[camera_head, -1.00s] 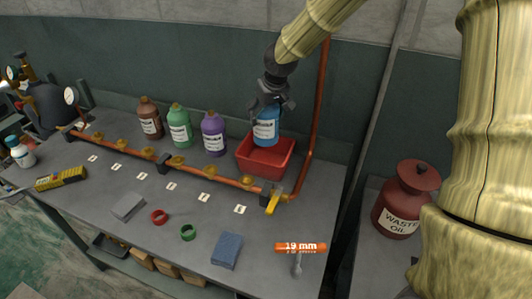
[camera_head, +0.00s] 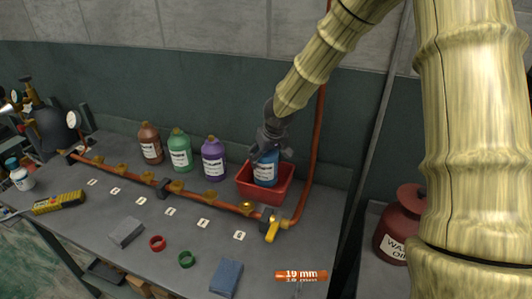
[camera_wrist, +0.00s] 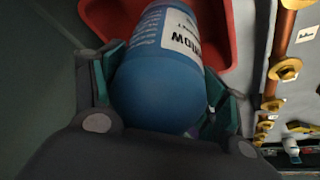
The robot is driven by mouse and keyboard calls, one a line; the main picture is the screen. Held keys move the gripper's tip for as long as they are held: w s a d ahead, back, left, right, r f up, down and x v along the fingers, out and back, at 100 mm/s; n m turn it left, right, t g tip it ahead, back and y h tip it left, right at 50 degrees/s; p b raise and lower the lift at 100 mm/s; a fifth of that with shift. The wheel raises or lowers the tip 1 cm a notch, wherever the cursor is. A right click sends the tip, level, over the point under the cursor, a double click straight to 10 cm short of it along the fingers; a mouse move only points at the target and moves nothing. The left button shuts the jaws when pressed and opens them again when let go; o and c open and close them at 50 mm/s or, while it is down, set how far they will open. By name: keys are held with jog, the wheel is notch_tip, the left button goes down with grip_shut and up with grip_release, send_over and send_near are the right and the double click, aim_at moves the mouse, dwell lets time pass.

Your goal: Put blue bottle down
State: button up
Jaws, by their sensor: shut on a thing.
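The blue bottle (camera_head: 265,172) with a white label is upright in my gripper (camera_head: 268,150), its lower part inside the red tray (camera_head: 247,190). My gripper is shut around the bottle's upper part. In the wrist view, the blue bottle (camera_wrist: 160,85) fills the middle between the finger pads, and the red tray (camera_wrist: 105,18) shows beyond it. The tray's front wall hides the bottle's base, so I cannot tell whether it touches the tray floor.
Purple (camera_head: 214,160), green (camera_head: 179,151) and brown (camera_head: 150,144) bottles stand left of the tray. A copper pipe (camera_head: 195,199) with brass valves runs in front and rises at the tray's right. A blue sponge (camera_head: 227,277) lies at the front.

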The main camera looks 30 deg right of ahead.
aim_at(270, 153)
jog(key=shift+f, duration=1.8)
jog(key=o, duration=2.1)
jog(key=shift+f, duration=0.15)
jog(key=shift+b+v, duration=0.45)
jog(key=shift+v, duration=5.6)
